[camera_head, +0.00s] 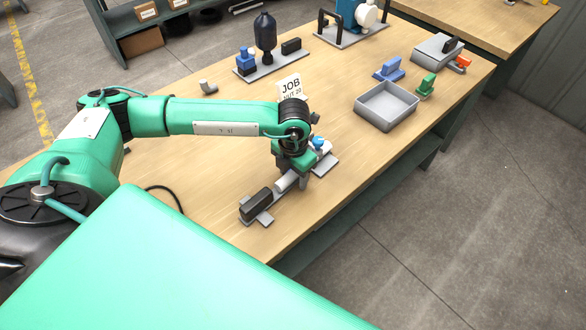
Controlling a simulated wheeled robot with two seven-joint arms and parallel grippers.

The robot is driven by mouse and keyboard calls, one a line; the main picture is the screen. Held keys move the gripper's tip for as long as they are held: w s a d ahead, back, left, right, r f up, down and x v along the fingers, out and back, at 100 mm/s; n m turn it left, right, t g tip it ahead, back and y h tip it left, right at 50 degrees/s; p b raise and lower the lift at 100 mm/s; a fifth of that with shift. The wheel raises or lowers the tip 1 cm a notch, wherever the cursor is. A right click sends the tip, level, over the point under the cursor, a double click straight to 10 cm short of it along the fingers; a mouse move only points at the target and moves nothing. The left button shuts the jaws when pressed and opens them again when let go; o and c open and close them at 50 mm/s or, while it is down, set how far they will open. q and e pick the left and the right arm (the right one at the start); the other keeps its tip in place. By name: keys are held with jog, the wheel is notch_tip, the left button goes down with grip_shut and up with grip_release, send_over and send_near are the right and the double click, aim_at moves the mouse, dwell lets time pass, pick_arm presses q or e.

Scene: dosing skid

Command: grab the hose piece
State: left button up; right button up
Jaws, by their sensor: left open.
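A thin black curved piece that looks like a hose (166,189) lies on the wooden table (225,130), partly hidden behind my green body. I cannot tell for sure that it is the hose piece. My left gripper (291,172) is open and points down over a grey fixture (265,218) with a dark block (256,204) and a pale cylinder (286,181). The gripper is well to the right of the black curve. It hides part of the fixture, and its fingertips are hard to make out. My right gripper is not in view.
A grey tray (361,116), a green part (426,86) and a blue part (389,69) stand at the right. A grey elbow (208,86), a dark bottle unit (265,40) and a JOB card (289,86) stand further back.

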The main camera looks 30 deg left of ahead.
pick_arm(q)
grip_shut()
jog(key=shift+r, duration=0.2)
